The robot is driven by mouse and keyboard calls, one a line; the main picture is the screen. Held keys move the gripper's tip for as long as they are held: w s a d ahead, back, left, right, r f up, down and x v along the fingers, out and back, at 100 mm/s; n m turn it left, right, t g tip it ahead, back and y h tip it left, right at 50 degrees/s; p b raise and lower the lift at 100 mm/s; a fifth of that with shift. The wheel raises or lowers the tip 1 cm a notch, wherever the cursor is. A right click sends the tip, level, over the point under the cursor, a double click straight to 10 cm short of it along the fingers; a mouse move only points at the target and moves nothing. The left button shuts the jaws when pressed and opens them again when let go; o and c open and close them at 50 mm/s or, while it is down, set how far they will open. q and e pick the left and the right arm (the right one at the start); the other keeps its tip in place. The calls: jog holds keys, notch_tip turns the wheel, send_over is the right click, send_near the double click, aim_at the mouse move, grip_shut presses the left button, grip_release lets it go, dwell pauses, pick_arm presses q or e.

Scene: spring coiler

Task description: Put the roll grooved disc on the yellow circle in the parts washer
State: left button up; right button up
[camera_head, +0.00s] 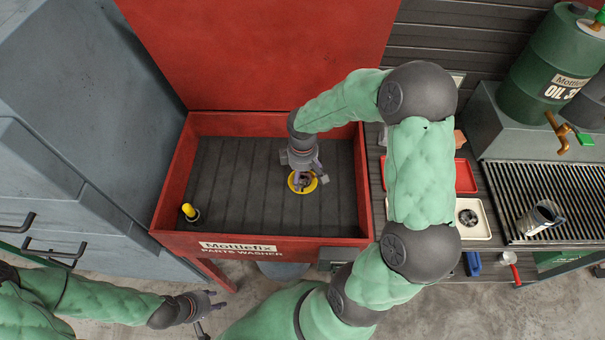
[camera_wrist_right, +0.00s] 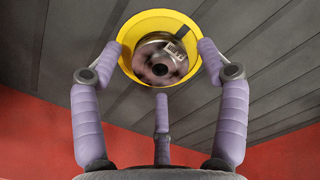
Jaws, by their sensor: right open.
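The roll grooved disc (camera_wrist_right: 160,62) is a grey metal piece with a dark central hole and brownish stains. It sits inside the yellow circle (camera_wrist_right: 146,19) on the dark ribbed floor of the red parts washer (camera_head: 172,192). In the head view the yellow circle (camera_head: 312,187) shows around my right gripper, which partly hides the disc. My right gripper (camera_head: 303,178) is open and points down over the disc. In the wrist view its fingers are spread, apart from the disc on both sides. My left gripper (camera_head: 208,305) is open and empty, outside the washer at the lower left.
A yellow-tipped black nozzle (camera_head: 189,212) stands in the washer's front left corner. Right of the washer are a red tray (camera_head: 466,177), a white tray (camera_head: 484,230) holding a dark round part, and a metal can (camera_head: 541,218) on a grate.

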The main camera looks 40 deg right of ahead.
notch_tip(320, 180, up, 12)
jog(key=p, duration=0.3)
jog(key=shift+f+p, duration=0.15)
jog(key=shift+p, duration=0.15)
dwell(1.3)
